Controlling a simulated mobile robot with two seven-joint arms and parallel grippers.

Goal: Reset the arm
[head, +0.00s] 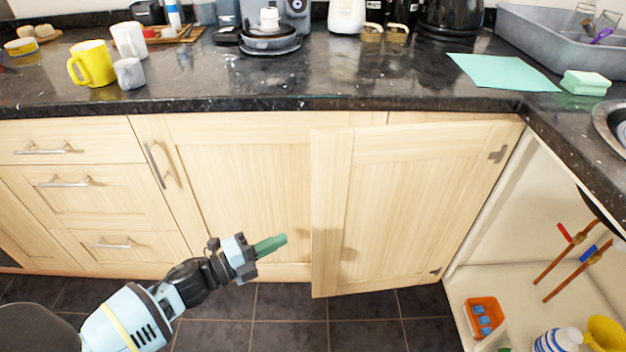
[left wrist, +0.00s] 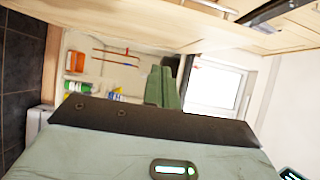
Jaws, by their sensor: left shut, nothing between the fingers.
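My left gripper (head: 272,244) reaches in from the lower left in the head view, in front of the cabinet and apart from it. Its green fingers are together with nothing between them. The fingers also show in the left wrist view (left wrist: 164,87). A wooden cabinet door (head: 415,205) stands ajar just to the right of the gripper, with hinges on its right edge. My right gripper is in neither view.
An open cupboard at the right holds an orange box (head: 484,317) and bottles (head: 604,334). The dark countertop (head: 330,80) carries a yellow mug (head: 91,64), a teal sheet (head: 502,72) and a sponge (head: 585,83). Dark floor tiles (head: 290,305) lie clear below.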

